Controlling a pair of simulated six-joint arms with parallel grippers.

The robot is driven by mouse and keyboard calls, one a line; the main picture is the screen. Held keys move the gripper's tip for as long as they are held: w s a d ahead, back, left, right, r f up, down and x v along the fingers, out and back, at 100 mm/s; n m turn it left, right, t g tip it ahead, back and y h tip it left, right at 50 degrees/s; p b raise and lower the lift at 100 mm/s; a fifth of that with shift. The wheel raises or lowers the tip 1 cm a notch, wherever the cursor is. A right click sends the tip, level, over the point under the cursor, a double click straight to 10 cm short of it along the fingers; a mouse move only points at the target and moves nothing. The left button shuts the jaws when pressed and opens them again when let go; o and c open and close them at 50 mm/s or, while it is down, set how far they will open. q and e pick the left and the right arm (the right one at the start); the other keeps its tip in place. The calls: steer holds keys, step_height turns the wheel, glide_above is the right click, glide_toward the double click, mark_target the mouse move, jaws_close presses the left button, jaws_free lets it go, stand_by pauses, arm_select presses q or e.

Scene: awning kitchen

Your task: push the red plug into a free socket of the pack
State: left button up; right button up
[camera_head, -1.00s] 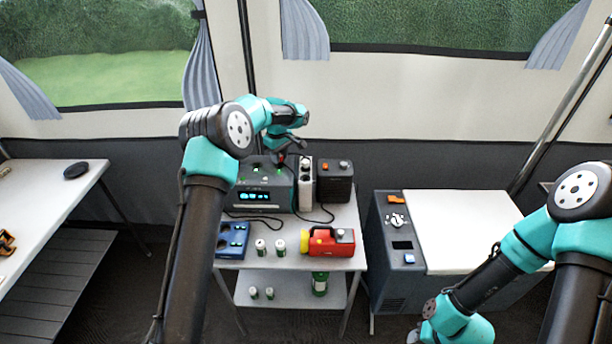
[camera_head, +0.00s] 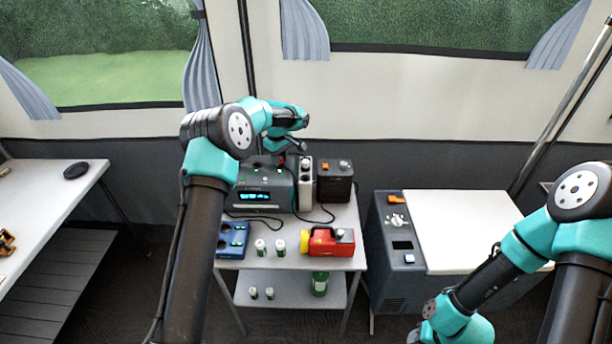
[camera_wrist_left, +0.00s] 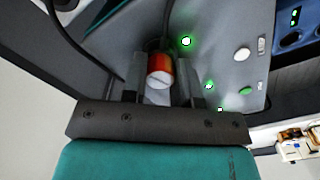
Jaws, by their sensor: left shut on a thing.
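The red plug (camera_wrist_left: 159,70) is an orange-red cylinder with a pale end, held between the fingers of my left gripper (camera_wrist_left: 158,92) in the left wrist view. The pack (camera_head: 280,197) appears to be the dark grey box with a lit cyan display. Its grey face (camera_wrist_left: 222,62), with green lights and round buttons, seems to lie behind the plug in the wrist view. Whether plug and pack touch is unclear. My right gripper is out of frame.
A white narrow unit (camera_head: 306,198) and a black box (camera_head: 336,187) stand right of the pack. In front are a red-and-yellow lamp (camera_head: 330,242), small cans (camera_head: 279,247) and a blue panel (camera_head: 231,240). Cables lie across the table.

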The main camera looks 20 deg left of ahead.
arm_select(q)
steer(key=o, duration=1.2)
steer(key=shift+o, duration=0.2)
steer(key=shift+r, duration=3.45)
steer(key=shift+d, duration=0.1)
